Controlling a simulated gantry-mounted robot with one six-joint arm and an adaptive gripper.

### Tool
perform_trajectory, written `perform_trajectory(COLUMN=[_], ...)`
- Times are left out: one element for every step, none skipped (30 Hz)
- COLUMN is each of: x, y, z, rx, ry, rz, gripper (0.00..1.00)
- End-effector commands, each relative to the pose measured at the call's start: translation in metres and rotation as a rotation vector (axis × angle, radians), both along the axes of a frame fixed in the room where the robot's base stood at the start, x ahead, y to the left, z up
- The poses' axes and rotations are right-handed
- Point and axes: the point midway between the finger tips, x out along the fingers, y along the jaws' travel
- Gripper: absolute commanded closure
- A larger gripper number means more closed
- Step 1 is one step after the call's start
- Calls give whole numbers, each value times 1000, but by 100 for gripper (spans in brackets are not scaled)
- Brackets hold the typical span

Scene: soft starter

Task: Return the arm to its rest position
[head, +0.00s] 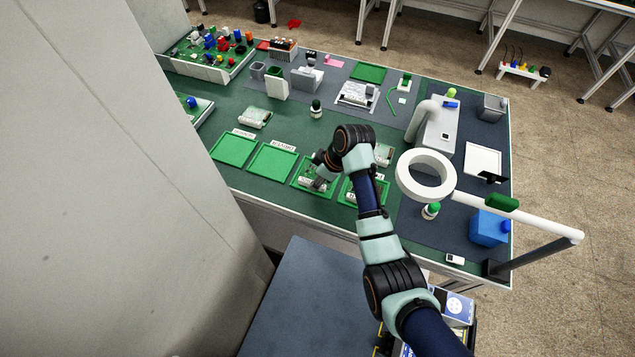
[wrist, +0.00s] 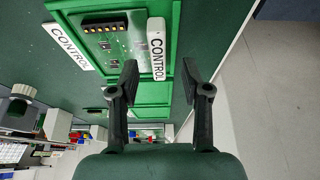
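My arm reaches from the lower right of the head view over the workbench (head: 330,128). My gripper (head: 320,171) is low over the front row of green trays, near the third tray from the left. In the wrist view my gripper (wrist: 159,65) has its two black fingers spread apart with nothing between them. A circuit board (wrist: 108,42) lies in a green tray beside the left finger. Whether the fingers touch anything is unclear.
Two empty green trays (head: 234,149) lie to the left. The rightmost front tray (head: 375,187) holds a board, partly hidden by my arm. A white ring lamp (head: 426,153) on an arm stands right of my wrist. A blue box (head: 489,228) is near the right edge.

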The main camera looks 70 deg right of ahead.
Motion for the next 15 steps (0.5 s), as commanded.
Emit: perform_trajectory(x=[1,1,2,2,2,2,2,2,2,2,2,2,2,2,2], y=[-2,-2,-2,-2,-2,-2,-2,-2,-2,-2,-2,-2,-2,-2,-2], z=[14,21,30,37,43,50,54,58,61,64,65,67,67,68,68], rx=[-5,-6,-7,-6,-7,-7,-6,-5,-5,-5,-5,-5,-5,-5,-5], ry=[-4,-5,-5,-4,-5,-5,-5,-4,-4,-4,-4,-4,-4,-4,-4], rz=[0,0,0,1,0,0,0,0,0,0,0,0,0,0,0], gripper=[53,53,53,53,53,53,53,53,53,53,53,53,53,53,53])
